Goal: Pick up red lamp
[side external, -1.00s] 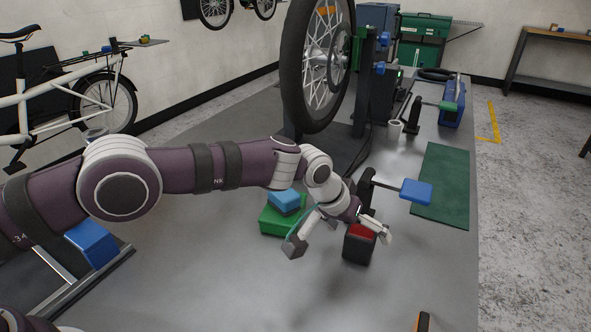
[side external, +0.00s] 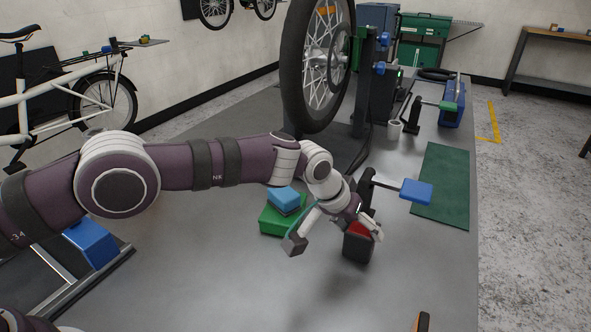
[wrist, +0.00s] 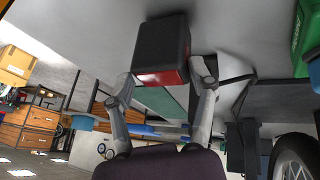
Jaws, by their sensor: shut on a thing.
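The red lamp (side external: 357,247) is a small dark block with a red face, standing on the grey bench top right of a green box. In the wrist view, the lamp (wrist: 162,45) shows its black body, with the red part (wrist: 160,77) facing my gripper. My gripper (side external: 361,227) is at the lamp's upper end, with its fingers on either side. In the wrist view, my gripper (wrist: 165,77) is shut on the lamp near the red part. Part of the lamp's top is hidden by the fingers in the side view.
A green box (side external: 278,222) with a blue block (side external: 284,200) on it sits just left. A black stand with a blue-ended arm (side external: 416,191) is close behind the lamp. A bicycle wheel (side external: 289,80) rises behind. Bare bench lies in front.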

